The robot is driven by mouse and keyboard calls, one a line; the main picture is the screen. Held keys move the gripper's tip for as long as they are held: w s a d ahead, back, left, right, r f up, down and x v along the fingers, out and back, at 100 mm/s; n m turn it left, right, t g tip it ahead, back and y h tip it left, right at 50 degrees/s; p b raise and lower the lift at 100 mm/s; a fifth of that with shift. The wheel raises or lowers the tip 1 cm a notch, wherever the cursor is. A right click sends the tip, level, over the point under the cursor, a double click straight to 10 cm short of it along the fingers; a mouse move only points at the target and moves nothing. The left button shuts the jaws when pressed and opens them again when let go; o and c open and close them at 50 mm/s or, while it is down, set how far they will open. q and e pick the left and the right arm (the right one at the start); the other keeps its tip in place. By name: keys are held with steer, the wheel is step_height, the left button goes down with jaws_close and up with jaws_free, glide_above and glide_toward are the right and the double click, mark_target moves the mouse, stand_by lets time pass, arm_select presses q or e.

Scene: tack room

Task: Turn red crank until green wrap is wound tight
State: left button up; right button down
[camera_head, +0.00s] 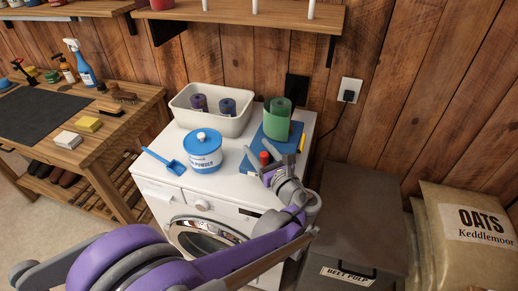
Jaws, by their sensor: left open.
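The green wrap (277,119) is a roll standing upright on a blue winder (256,143) at the right of the white washing machine's top. The red crank knob (264,157) shows at the winder's near side. My left gripper (264,162) is at the red knob, with its fingers open around or just beside it; I cannot tell if they touch it. My purple and grey left arm comes in from the lower left and hides part of the machine's front. The gripper hides the crank's lower part. My right gripper is not in view.
A blue-lidded powder tub (204,155), a blue scoop (164,161) and a white bin (226,122) with rolled wraps share the machine top (226,185). A wooden bench (120,129) stands left. A beet pulp bin (362,215) and oats sacks (462,237) stand right.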

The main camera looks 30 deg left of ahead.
arm_select(q)
jaws_close()
steer(key=shift+t, duration=0.3)
steer(key=shift+a+m+t+h, duration=0.3)
steer(key=shift+m+t+h, duration=0.5)
steer(key=shift+m+t, duration=0.1)
steer(key=m+t+h, duration=0.1)
steer(key=t+h, duration=0.1)
steer(key=m+h, duration=0.1)
steer(key=shift+w+a+m+t+p, duration=0.25)
steer(key=shift+a+m+t+p, duration=0.05)
steer(key=shift+t, duration=0.1)
steer(key=shift+w+m+t+h+p, duration=0.3)
steer(key=shift+m+t+h+p, duration=0.15)
steer(key=shift+m+t+h, duration=0.45)
steer(key=shift+w+a+m+t+h+p, duration=0.15)
steer(key=shift+m+h+p, duration=0.25)
steer(key=shift+h, duration=0.25)
steer(key=shift+w+d+m+t+h+p, duration=0.15)
steer(key=shift+m+h+p, duration=0.2)
steer(key=shift+h, duration=0.3)
steer(key=shift+a, duration=0.1)
